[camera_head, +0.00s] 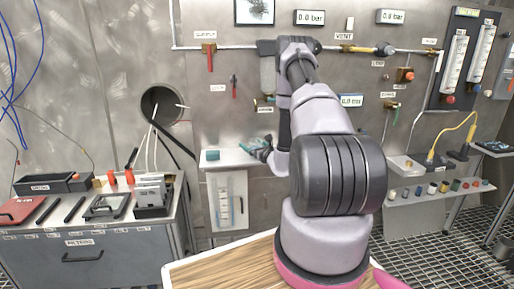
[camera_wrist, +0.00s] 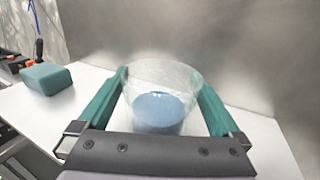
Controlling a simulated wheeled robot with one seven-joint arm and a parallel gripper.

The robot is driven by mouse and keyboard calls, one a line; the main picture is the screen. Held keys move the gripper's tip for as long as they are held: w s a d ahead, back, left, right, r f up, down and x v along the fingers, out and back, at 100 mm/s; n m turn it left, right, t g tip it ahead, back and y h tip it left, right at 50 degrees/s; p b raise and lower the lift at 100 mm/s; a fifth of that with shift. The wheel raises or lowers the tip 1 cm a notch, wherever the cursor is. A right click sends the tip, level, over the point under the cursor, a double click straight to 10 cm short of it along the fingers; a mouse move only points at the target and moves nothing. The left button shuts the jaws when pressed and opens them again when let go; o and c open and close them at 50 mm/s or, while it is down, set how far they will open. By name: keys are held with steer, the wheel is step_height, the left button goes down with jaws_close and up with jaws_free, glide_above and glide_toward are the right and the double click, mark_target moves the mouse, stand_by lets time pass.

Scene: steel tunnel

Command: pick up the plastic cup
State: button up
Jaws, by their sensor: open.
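The clear plastic cup (camera_wrist: 162,95), with a bluish bottom, stands upright on a white shelf (camera_wrist: 265,140) in the wrist view. My gripper (camera_wrist: 164,82) is open, with one green finger on each side of the cup. The fingers are close to the cup's sides; I cannot tell whether they touch it. In the head view my gripper (camera_head: 257,148) is small, over the white shelf (camera_head: 228,160) by the wall. I cannot make out the cup there.
A teal block (camera_wrist: 47,79) lies on the shelf left of the cup, also seen in the head view (camera_head: 212,155). The steel wall rises behind the shelf. A tool cabinet (camera_head: 90,240) stands at left, and a wooden tabletop (camera_head: 225,268) is in front.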

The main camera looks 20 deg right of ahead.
steer(key=shift+w, duration=0.1)
steer(key=c, duration=1.4)
steer(key=shift+c, duration=0.2)
steer(key=shift+r, duration=0.2)
